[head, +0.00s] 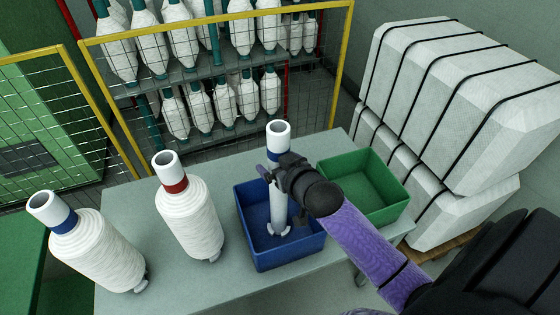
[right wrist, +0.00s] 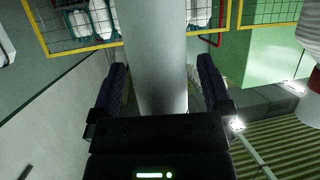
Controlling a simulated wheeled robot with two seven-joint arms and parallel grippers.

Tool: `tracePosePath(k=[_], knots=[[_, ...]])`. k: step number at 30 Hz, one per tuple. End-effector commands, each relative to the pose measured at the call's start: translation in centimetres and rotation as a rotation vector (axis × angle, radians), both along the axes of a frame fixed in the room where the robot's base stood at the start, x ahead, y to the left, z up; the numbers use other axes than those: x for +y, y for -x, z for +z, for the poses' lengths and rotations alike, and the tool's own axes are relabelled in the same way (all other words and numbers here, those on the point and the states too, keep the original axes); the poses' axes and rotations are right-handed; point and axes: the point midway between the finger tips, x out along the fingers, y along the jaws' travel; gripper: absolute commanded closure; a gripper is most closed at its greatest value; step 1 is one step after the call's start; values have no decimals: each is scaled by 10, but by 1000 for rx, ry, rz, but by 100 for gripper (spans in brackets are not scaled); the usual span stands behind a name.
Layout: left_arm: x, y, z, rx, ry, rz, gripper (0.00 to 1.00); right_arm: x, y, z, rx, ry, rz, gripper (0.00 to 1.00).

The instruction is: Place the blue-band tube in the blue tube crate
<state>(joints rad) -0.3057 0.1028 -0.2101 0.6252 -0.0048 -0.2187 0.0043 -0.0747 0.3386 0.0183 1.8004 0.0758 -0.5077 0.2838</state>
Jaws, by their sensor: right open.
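A bare white tube with a blue band (head: 279,138) stands nearly upright inside the blue crate (head: 290,257); its lower end is down near the crate floor. My right gripper (head: 270,176) is around the tube just below the band. In the right wrist view the white tube (right wrist: 156,60) passes between the two dark fingers, with a gap showing on at least the right side; the right gripper (right wrist: 161,80) is open. My left gripper is out of view.
A green crate (head: 378,212) sits right of the blue crate on the grey table (head: 130,215). Left stand yarn bobbins with a red-banded tube (head: 188,215) and a blue-banded tube (head: 95,250). A yellow-framed mesh fence (head: 215,15) and strapped white bales (head: 450,90) stand beyond.

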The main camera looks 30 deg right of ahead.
Motion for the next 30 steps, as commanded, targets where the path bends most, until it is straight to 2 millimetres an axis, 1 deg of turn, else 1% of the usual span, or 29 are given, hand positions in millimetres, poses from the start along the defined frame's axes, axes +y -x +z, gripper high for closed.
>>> tracePosePath(k=[2, 5, 12, 15, 18, 23, 25, 26, 28, 29, 30], knots=[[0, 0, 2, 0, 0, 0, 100, 0, 2, 3, 0, 0, 0, 0], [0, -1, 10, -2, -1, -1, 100, 1, 16, 10, 0, -1, 1, 0], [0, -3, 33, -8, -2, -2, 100, 6, 75, 36, 2, -2, 0, 0], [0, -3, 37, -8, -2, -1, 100, 7, 94, 43, 1, -1, 0, 0], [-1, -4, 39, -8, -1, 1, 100, 8, 106, 47, 1, -1, 0, 0], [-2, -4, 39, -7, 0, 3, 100, 8, 111, 48, -1, 0, -1, 0], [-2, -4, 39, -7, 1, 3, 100, 8, 112, 34, 30, 0, -5, 0], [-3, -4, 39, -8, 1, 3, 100, 7, 114, 20, 62, 0, -8, 0], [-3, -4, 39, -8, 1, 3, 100, 7, 127, -35, 190, 3, -14, 0], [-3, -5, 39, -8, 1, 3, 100, 10, 137, -65, 262, 4, -12, 0], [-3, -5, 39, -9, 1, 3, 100, 15, 156, -106, 370, 9, -2, 0]])
